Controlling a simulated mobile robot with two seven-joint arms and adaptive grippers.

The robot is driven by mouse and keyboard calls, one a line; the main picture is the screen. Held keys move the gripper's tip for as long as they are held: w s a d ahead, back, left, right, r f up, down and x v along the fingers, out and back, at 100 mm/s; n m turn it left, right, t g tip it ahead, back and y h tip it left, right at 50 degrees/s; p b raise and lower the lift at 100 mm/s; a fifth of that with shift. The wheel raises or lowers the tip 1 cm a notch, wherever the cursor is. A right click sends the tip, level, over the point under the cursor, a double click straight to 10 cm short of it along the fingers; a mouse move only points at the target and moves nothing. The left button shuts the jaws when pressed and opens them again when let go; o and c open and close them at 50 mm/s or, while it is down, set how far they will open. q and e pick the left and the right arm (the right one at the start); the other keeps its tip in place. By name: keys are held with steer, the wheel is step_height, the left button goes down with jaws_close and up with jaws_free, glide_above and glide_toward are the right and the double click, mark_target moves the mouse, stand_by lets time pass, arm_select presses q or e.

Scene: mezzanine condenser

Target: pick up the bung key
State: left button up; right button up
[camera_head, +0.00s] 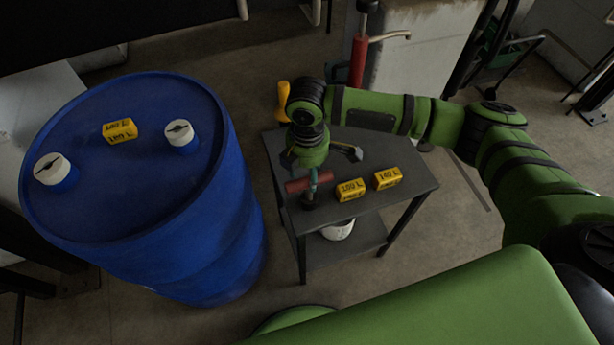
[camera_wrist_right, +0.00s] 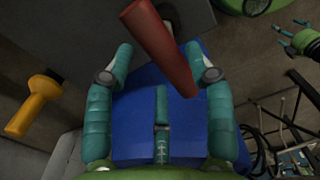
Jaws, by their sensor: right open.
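The bung key (camera_head: 298,185) has a red bar handle and a dark foot, and it appears to stand on the grey side table near its left front edge. In the right wrist view its red handle (camera_wrist_right: 160,48) slants between the fingertips, apparently without contact. My right gripper (camera_head: 316,170) is open above the key, with its teal fingers spread, and partly hides it. My left gripper (camera_wrist_right: 292,36) shows only in the right wrist view, at the upper right, with its fingers apart and nothing visible in them.
Two yellow labelled blocks (camera_head: 351,190) (camera_head: 387,178) sit right of the key on the table (camera_head: 405,205). A white bowl (camera_head: 338,230) is on its lower shelf. A blue drum (camera_head: 225,235) with white caps stands left. A red pump (camera_head: 358,60) and yellow handle (camera_head: 283,100) are behind.

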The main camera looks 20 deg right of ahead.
steer(key=f, duration=0.3)
steer(key=f+p, duration=0.1)
steer(key=shift+s+f, duration=0.25)
steer(key=shift+s, duration=0.05)
steer(key=shift+f, duration=0.3)
steer(key=shift+w, duration=0.1)
steer(key=c, duration=1)
jaws_close()
arm_select(q)
steer(key=shift+w+r, duration=0.15)
steer(key=shift+r, duration=0.4)
